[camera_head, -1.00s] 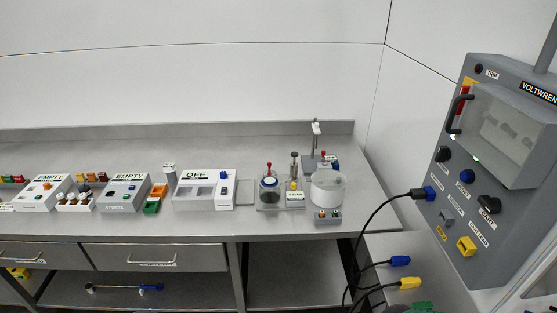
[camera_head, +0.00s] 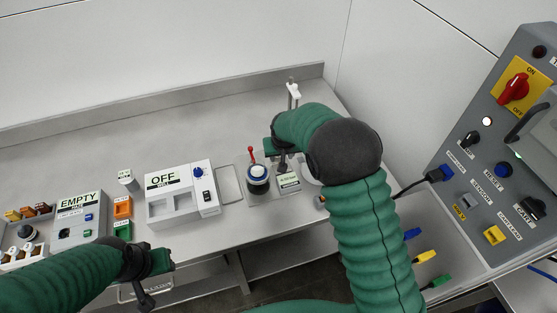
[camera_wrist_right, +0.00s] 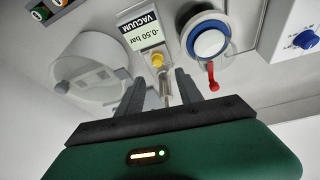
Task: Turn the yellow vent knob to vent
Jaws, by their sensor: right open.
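The yellow vent knob (camera_wrist_right: 157,60) shows in the right wrist view, just below a gauge label reading VACUUM -0.50 bar (camera_wrist_right: 143,30). My right gripper (camera_wrist_right: 161,88) is open, its two fingers pointing toward the knob, one on either side of its line. The knob appears beyond the fingertips, and I cannot tell whether they touch it. In the head view my right gripper (camera_head: 273,146) is over the vacuum unit (camera_head: 289,181), and my arm hides the knob. My left gripper (camera_head: 160,262) is low at the bench's front edge, its fingers unclear.
A jar with a blue ring (camera_wrist_right: 208,40) and red lever (camera_wrist_right: 213,77) stands close beside the knob. A round white vessel (camera_wrist_right: 90,62) is on the other side. A white OFF box (camera_head: 182,195) stands left of the jar. A grey control panel (camera_head: 500,160) is at the right.

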